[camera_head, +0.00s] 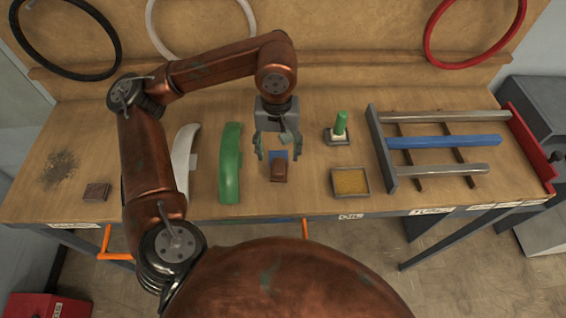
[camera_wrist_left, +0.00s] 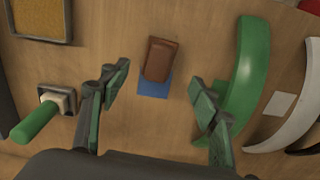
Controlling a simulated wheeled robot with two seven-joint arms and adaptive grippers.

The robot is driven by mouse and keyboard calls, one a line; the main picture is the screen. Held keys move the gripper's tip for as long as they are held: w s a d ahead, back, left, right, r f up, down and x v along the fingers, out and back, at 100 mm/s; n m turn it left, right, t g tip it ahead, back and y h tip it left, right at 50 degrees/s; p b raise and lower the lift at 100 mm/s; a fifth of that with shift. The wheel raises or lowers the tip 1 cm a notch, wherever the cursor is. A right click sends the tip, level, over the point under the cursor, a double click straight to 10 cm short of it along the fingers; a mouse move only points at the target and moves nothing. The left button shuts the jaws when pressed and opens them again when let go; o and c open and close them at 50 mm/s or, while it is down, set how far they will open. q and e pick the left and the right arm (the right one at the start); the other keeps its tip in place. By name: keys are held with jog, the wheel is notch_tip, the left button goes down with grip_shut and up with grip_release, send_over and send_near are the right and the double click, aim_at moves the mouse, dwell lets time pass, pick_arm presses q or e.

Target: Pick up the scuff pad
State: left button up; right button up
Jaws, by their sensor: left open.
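A reddish-brown block (camera_head: 279,172), which looks like the scuff pad, lies on a small blue square (camera_head: 273,183) on the workbench. In the left wrist view the block (camera_wrist_left: 160,58) sits over the far part of the blue square (camera_wrist_left: 153,88). My left gripper (camera_head: 279,154) points down above it, open and empty. In the left wrist view its fingers (camera_wrist_left: 158,80) are spread either side of the blue square, nearer than the block. A flat dark brown piece (camera_head: 96,191) lies at the bench's left. My right gripper is not in view.
A green curved fender (camera_head: 230,165) and a white one (camera_head: 184,160) lie left of the block. Right of it stand a green-handled tool (camera_head: 340,125) on a small tray and a yellow-filled tray (camera_head: 350,181). A metal frame (camera_head: 430,142) fills the bench's right.

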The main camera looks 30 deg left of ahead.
aim_at(279, 166)
pick_arm(q)
notch_tip(279, 166, down, 6)
jog(key=p, duration=0.3)
jog(key=shift+s+d, duration=0.1)
jog(key=shift+f, duration=0.55)
jog(key=c, duration=1.3)
